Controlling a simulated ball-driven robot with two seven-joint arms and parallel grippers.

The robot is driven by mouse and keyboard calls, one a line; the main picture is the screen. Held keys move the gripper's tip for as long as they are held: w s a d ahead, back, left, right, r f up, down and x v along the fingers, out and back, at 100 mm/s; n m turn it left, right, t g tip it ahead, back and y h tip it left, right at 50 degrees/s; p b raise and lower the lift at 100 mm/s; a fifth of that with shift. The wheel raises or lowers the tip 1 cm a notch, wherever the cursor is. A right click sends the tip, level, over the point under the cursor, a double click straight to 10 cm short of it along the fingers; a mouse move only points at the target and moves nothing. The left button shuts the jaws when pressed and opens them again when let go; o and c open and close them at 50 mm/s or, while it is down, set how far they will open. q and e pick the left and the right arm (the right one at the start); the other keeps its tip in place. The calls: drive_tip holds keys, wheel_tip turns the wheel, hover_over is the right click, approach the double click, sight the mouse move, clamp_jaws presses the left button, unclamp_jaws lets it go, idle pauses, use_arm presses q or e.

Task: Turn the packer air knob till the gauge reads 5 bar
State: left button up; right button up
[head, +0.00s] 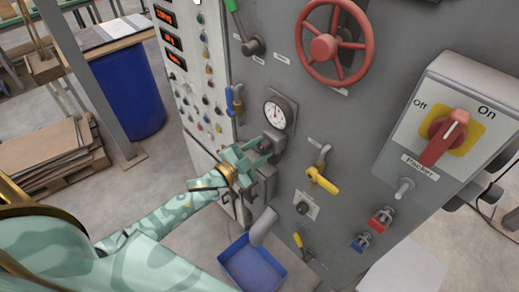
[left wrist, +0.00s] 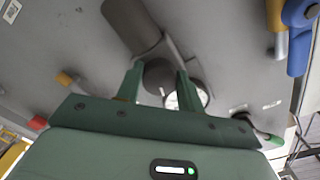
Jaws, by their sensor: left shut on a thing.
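The round pressure gauge (head: 278,112) with a white face is mounted on the grey machine panel. Its needle is too small to read. A dark grey knob (head: 275,140) sits just below the gauge. My left gripper (head: 263,151), pale green, reaches the knob from the lower left and is shut on it. In the left wrist view the knob (left wrist: 158,76) is between the two green fingers (left wrist: 158,82), and part of the gauge (left wrist: 190,94) shows behind, partly hidden by a finger. My right gripper is in neither view.
A yellow-handled valve (head: 322,180) sits right of the knob, and a blue-handled one (head: 235,100) to its left. A red handwheel (head: 333,42) is above. A Packer switch box (head: 450,125) juts out at right. A blue tray (head: 252,265) is below.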

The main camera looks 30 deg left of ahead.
use_arm(q)
drive_tip(key=o, duration=1)
drive_tip(key=b+v, duration=0.2)
drive_tip(key=v, duration=1.4)
drive_tip(key=shift+s, duration=0.25)
